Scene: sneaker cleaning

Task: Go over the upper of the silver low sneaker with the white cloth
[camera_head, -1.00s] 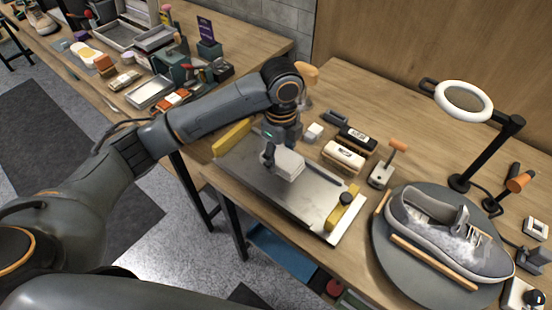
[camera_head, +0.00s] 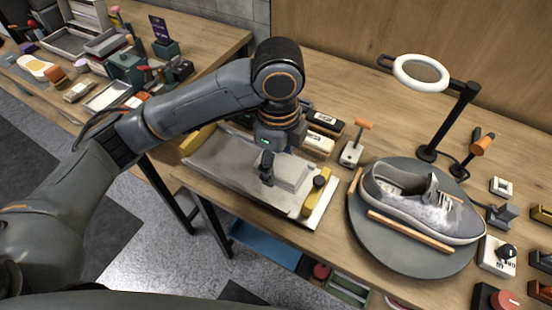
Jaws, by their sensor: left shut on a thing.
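The silver low sneaker (camera_head: 432,212) sits at the right on a round grey turntable (camera_head: 385,255), with wooden strips (camera_head: 410,232) beside and under it. Its toe points right and its upper has pale, cloudy patches. My left gripper (camera_head: 268,174) is shut on the folded white cloth (camera_head: 289,174). The cloth is over the right part of the metal tray (camera_head: 225,160), left of the sneaker and apart from it. The gripper partly hides the cloth, and I cannot tell whether the cloth touches the tray. My right gripper is out of view.
A ring lamp (camera_head: 421,72) on a black stand rises behind the turntable. Brushes (camera_head: 319,143) and an orange-handled tool (camera_head: 356,145) stand between tray and turntable. Small holders and switches (camera_head: 497,256) crowd the right edge. A second table (camera_head: 60,95) with trays is at the left.

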